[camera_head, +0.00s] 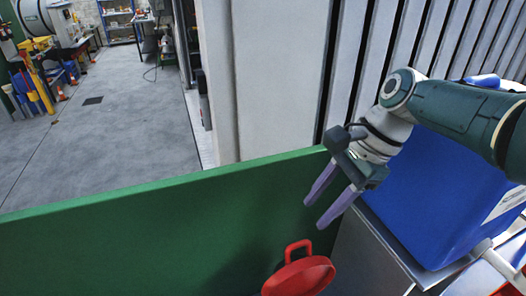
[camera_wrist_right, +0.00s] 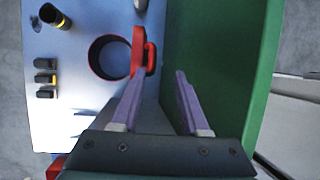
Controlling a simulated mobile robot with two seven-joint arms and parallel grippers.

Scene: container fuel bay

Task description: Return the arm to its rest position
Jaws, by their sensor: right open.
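My right gripper (camera_head: 315,214) is open and empty, with its two purple fingers apart. It is in front of the green panel, above and slightly right of a red cap (camera_head: 300,277) with a loop handle. In the right wrist view the open fingers (camera_wrist_right: 160,75) point toward the red cap (camera_wrist_right: 149,58), which stands beside a round dark opening with a red rim (camera_wrist_right: 92,57). The fingers appear clear of the cap. My left gripper is not in view.
A green panel (camera_head: 130,240) crosses the lower head view. A blue box (camera_head: 430,195) sits close right of the gripper, below my right arm. A ribbed wall (camera_head: 425,35) stands behind. Grey floor (camera_head: 110,130) is free at left. Black knobs (camera_wrist_right: 45,78) sit on the pale panel.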

